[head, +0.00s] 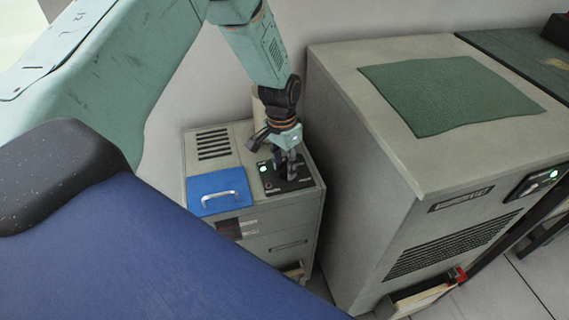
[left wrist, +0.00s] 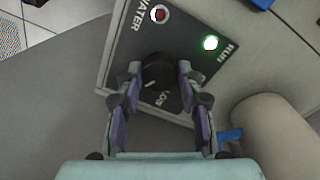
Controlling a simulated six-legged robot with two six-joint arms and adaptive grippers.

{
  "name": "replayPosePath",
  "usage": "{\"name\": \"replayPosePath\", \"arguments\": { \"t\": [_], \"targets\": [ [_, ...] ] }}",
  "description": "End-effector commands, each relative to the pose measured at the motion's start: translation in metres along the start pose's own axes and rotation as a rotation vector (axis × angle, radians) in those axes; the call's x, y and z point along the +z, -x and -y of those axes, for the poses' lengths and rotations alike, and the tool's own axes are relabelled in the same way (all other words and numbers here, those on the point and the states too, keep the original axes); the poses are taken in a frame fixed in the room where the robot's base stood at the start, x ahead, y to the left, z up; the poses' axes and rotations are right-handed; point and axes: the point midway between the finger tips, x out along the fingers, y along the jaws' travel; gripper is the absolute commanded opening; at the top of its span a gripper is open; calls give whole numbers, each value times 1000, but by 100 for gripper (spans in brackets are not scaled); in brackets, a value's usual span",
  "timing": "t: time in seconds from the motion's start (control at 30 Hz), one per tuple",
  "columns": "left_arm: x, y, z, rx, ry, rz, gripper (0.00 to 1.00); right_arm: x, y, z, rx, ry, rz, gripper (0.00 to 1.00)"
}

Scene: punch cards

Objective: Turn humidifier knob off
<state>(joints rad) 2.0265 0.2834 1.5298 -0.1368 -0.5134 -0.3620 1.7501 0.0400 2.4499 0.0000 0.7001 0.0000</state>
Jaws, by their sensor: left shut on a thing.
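The humidifier (head: 233,163) is a small grey cabinet with a slotted top and a blue handled lid (head: 219,190). Its black control panel (head: 300,184) is on top at the right. My left gripper (head: 281,172) points down at this panel. In the left wrist view its two fingers (left wrist: 158,79) are on either side of a round black knob (left wrist: 158,70), shut on it. A white pointer mark shows near the knob's lower edge, close to the "LO" lettering. A green lamp (left wrist: 210,43) marked RUN is lit. A red lamp (left wrist: 159,14) is beside WATER. My right gripper is out of view.
A taller grey cabinet (head: 375,180) with a green mat (head: 450,93) stands close at the right. A wall is behind the humidifier. A beige cylinder (left wrist: 280,135) is beside the panel in the left wrist view. Tiled floor (head: 500,297) shows at lower right.

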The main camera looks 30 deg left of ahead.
Motion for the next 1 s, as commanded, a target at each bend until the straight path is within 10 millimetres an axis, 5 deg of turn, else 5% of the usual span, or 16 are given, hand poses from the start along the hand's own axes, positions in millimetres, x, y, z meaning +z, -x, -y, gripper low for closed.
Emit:
{"name": "replayPosePath", "arguments": {
  "t": [1.0],
  "targets": [
    [3,2,-3,-1,830,-46,6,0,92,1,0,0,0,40]
  ]
}}
